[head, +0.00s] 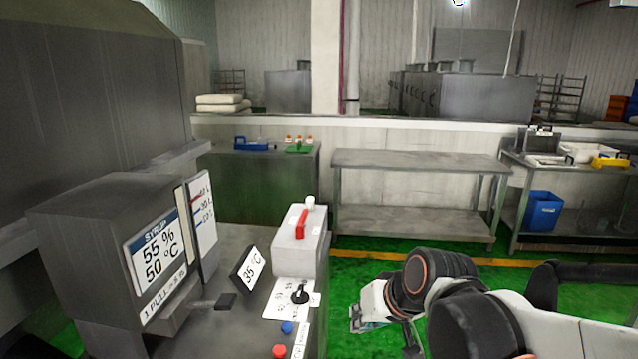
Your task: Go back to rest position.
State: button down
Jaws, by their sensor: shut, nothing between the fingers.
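My arm reaches in from the lower right, with dark and white links and a dark joint with an orange ring. My gripper (362,320) is at its left end, low over the green floor and right of the control panel. It is small and partly hidden by my own wrist. It is shut and holds nothing. It stands apart from the machine's panel, and nothing touches it.
A steel table (420,161) is behind. Green floor (352,277) between is clear.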

jog(key=s+d+m+h, duration=0.1)
jog(key=s+d+h, duration=0.2)
jog(key=s+d, duration=0.9)
jog(key=shift+s+r+t+h, duration=0.3)
jog(key=shift+s+t, duration=0.1)
jog(key=shift+s, duration=0.85)
jog(key=shift+a, duration=0.2)
